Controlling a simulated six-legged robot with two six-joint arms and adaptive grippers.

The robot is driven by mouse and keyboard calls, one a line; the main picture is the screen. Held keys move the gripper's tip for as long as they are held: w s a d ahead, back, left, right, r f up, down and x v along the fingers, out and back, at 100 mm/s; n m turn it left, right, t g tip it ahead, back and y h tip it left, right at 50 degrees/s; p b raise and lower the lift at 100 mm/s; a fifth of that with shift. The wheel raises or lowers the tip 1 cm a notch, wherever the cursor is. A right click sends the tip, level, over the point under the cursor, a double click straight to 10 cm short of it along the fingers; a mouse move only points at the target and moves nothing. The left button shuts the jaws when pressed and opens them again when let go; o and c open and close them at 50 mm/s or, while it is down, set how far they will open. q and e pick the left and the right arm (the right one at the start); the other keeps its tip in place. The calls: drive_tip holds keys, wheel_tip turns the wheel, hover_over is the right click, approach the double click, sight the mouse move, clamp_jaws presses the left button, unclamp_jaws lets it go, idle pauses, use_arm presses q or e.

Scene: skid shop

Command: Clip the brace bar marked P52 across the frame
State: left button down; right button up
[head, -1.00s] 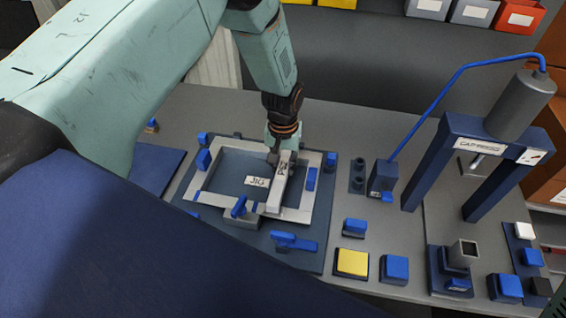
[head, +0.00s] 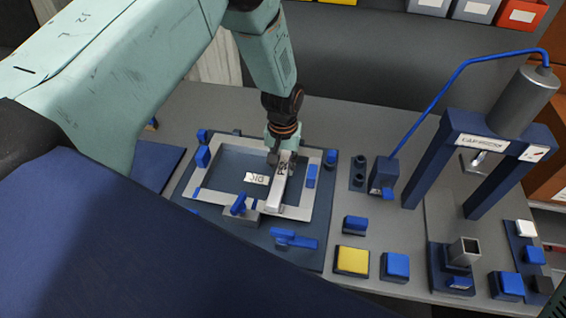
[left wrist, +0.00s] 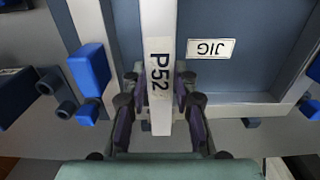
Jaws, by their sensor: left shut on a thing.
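The light grey brace bar (head: 277,190) marked P52 lies lengthwise over the right part of the pale frame (head: 309,204), which sits on the dark blue jig plate (head: 230,173). My left gripper (head: 282,157) is shut on the bar near its far end. Whether the bar is seated or just above the frame, I cannot tell. My right gripper is not in view.
Blue clamps stand around the frame, one at the near side (head: 238,204) and one at the near right (head: 294,239). A JIG label (head: 257,179) lies inside. Yellow (head: 352,261) and blue (head: 395,266) buttons and a press (head: 484,146) stand to the right.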

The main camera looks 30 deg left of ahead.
use_arm(q)
drive_tip(key=shift+w+f, duration=0.1)
drive_tip(key=shift+f, duration=0.15)
idle(0.4)
drive_tip(key=c, duration=1)
unclamp_jaws()
drive_tip(key=shift+o, duration=0.3)
drive_tip(key=o, duration=0.4)
drive_tip(key=shift+c, duration=0.2)
drive_tip(key=shift+r, duration=0.1)
drive_tip(key=shift+r+p, duration=2.6)
drive_tip(key=shift+r, duration=0.9)
drive_tip(key=shift+f, duration=0.15)
